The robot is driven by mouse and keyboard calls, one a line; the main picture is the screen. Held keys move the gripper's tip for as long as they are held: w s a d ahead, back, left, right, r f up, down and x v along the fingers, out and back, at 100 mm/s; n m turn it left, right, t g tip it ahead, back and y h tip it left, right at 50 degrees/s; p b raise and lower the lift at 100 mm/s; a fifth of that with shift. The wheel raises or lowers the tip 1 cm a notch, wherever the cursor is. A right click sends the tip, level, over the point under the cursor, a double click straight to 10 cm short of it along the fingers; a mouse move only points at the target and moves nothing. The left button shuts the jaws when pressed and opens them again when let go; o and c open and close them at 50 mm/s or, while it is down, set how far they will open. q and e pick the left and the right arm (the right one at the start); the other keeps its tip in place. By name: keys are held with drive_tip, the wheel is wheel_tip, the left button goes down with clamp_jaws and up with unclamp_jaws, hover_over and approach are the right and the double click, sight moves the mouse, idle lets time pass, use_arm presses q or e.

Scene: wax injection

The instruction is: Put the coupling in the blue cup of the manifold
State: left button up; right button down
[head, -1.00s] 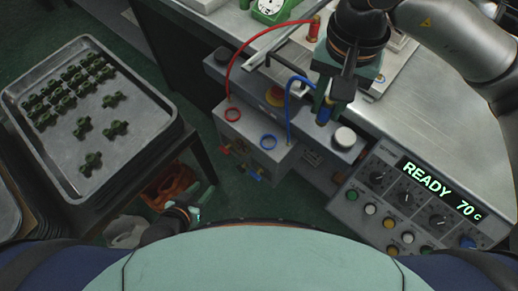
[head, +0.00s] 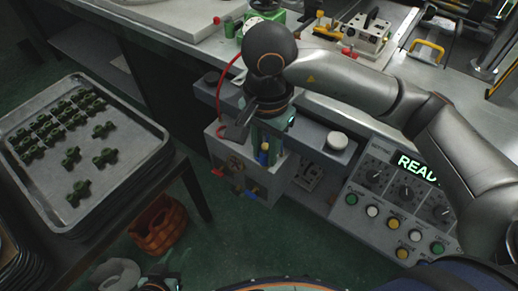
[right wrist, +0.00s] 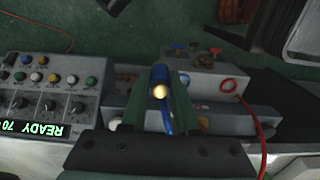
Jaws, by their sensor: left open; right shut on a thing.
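My right gripper (head: 262,148) is shut on the blue coupling (head: 264,157) and holds it over the front part of the grey manifold (head: 232,160). In the right wrist view the coupling (right wrist: 160,78) shows its brass tip between the fingers, with the blue hose (right wrist: 166,118) behind it. The blue cup (right wrist: 184,82) is a blue ring just right of the coupling there, apart from it in the picture; the height gap cannot be told. In the head view the cup is hidden behind my gripper. My left gripper (head: 160,285) is partly in view at the bottom edge, away from the manifold.
The red cup (right wrist: 228,85) with the red hose (right wrist: 257,125) sits beside the blue cup. Red and blue valve handles stick out of the manifold's front. A control panel (head: 390,200) stands to the right. A tray (head: 120,165) of green parts is at the left.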

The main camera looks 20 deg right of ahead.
drive_tip(key=w+f, duration=0.2)
drive_tip(key=w, duration=0.1)
drive_tip(key=w+d+f, duration=0.1)
drive_tip(key=w+f, duration=0.2)
drive_tip(key=w+d+f, duration=0.1)
drive_tip(key=w+f, duration=0.1)
drive_tip(key=w, duration=0.1)
drive_tip(key=shift+w+d+f, duration=0.2)
drive_tip(key=shift+w+f, duration=0.1)
drive_tip(key=shift+f, duration=0.05)
drive_tip(key=shift+w+d+f, duration=0.1)
drive_tip(key=shift+w+f, duration=0.1)
drive_tip(key=shift+f, duration=0.75)
drive_tip(key=shift+w+f, duration=0.15)
drive_tip(key=shift+f, duration=0.75)
drive_tip(key=shift+f+b, duration=0.1)
drive_tip(key=shift+b, duration=0.2)
drive_tip(key=c, duration=0.7)
unclamp_jaws()
wheel_tip(320, 180, up, 12)
drive_tip(key=shift+r+p, duration=0.1)
drive_tip(key=shift+p, duration=0.25)
